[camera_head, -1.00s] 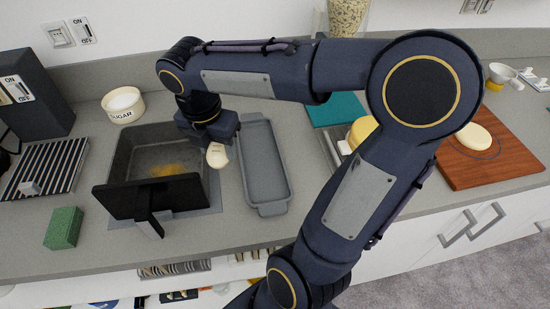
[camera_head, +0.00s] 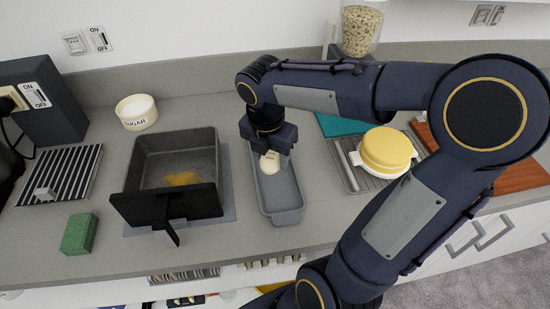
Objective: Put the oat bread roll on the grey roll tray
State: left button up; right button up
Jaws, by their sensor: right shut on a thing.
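My right gripper (camera_head: 269,150) is shut on the pale oat bread roll (camera_head: 270,163). It holds the roll over the far half of the grey roll tray (camera_head: 287,217). The tray is long and shallow, with handles at its ends, and stands on the counter to the right of the sink. The gripper hides the far end of the tray. I cannot tell whether the roll touches the tray. My left gripper is not in view.
A grey sink-like basin (camera_head: 140,163) with a dark panel (camera_head: 165,208) at its front stands left of the tray. A yellow round item (camera_head: 386,150) sits on a rack at right.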

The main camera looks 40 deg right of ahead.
jog(key=w+d+f, duration=0.1)
jog(key=f, duration=0.1)
jog(key=w+d+f, duration=0.3)
jog(key=w+f, duration=0.1)
jog(key=shift+d+f, duration=0.1)
jog(key=shift+d, duration=0.1)
jog(key=shift+w+d+f, duration=0.1)
jog(key=shift+f, duration=0.85)
jog(key=shift+w+d+f, duration=0.1)
jog(key=shift+f, duration=0.85)
jog(key=shift+f, duration=0.15)
jog(key=o, duration=1)
jog(key=shift+c, duration=0.2)
